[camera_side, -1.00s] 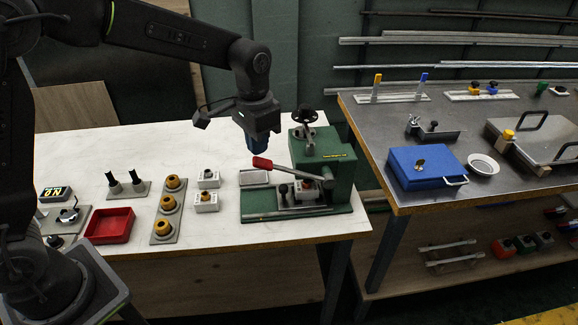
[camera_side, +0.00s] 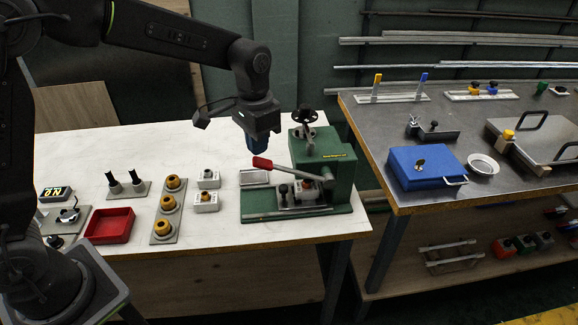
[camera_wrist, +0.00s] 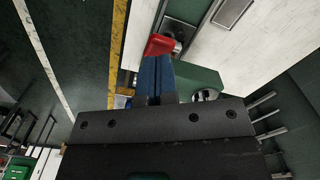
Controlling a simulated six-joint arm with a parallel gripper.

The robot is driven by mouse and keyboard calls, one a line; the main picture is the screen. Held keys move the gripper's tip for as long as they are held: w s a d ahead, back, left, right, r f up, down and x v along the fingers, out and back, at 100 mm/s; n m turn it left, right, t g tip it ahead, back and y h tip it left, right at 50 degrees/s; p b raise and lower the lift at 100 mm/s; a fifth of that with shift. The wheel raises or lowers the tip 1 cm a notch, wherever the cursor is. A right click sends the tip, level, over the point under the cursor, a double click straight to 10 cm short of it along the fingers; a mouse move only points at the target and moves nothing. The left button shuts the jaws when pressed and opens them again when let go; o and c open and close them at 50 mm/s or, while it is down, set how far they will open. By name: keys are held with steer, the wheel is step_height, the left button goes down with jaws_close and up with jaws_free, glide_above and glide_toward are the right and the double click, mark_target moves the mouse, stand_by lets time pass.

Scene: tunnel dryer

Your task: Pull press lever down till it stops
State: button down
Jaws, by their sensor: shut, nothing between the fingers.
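The green press (camera_side: 322,162) stands at the right end of the white table. Its lever (camera_side: 290,170) slopes from the press body up to the left and ends in a red handle (camera_side: 262,163). My gripper (camera_side: 250,146) is shut and empty, with blue fingers pointing down just above and left of the red handle. In the wrist view the blue fingers (camera_wrist: 156,80) are together, and the red handle (camera_wrist: 159,44) shows just beyond their tips. I cannot tell whether they touch it.
A black handwheel (camera_side: 306,116) tops the press. Small white blocks (camera_side: 206,202), a strip of brass-coloured knobs (camera_side: 160,232) and a red tray (camera_side: 107,238) lie to the left. A metal table with a blue box (camera_side: 412,172) stands at the right.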

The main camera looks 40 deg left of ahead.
mark_target(259, 160)
steer(key=shift+f, duration=0.2)
steer(key=shift+f, duration=5.5)
stand_by(0.5)
